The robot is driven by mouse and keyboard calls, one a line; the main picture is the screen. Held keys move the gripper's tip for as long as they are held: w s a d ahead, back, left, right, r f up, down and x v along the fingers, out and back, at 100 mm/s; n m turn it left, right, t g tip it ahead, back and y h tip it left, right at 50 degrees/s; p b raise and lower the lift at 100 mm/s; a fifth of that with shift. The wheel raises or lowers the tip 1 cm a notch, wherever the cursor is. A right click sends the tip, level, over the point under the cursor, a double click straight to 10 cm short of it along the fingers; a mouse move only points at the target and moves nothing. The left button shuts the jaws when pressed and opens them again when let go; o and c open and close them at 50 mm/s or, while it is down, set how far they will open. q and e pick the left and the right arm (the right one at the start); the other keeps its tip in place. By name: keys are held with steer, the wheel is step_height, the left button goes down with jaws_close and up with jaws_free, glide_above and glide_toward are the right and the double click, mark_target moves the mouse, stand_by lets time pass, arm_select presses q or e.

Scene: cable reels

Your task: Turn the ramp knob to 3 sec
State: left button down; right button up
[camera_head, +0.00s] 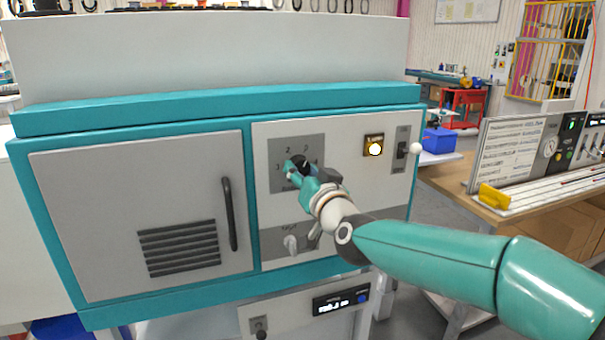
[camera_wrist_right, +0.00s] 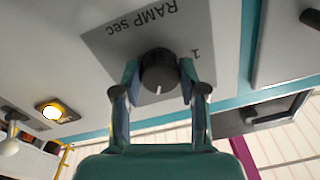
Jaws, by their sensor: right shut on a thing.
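The ramp knob (camera_wrist_right: 159,72) is a dark round knob on a grey dial plate (camera_head: 281,149), on the light panel of a teal cabinet. In the wrist view its plate reads "RAMP sec", upside down, with a 1 to the right. My right gripper (camera_wrist_right: 159,80) is shut on the knob, one finger on each side; it also shows in the head view (camera_head: 301,168). The knob's white pointer line faces up and a little right on the panel, toward the 3 side; I cannot tell its exact mark. The 2 and 3 are hidden in the wrist view. My left gripper is out of view.
The cabinet door has a dark handle (camera_head: 229,214). A bench with an instrument panel (camera_head: 540,150) stands at right.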

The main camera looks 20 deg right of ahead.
steer(key=o, duration=1.1)
steer(key=shift+f, duration=0.1)
steer(key=shift+o, duration=0.2)
steer(key=s, duration=1.2)
steer(key=shift+d+f, duration=0.25)
steer(key=shift+d, duration=0.1)
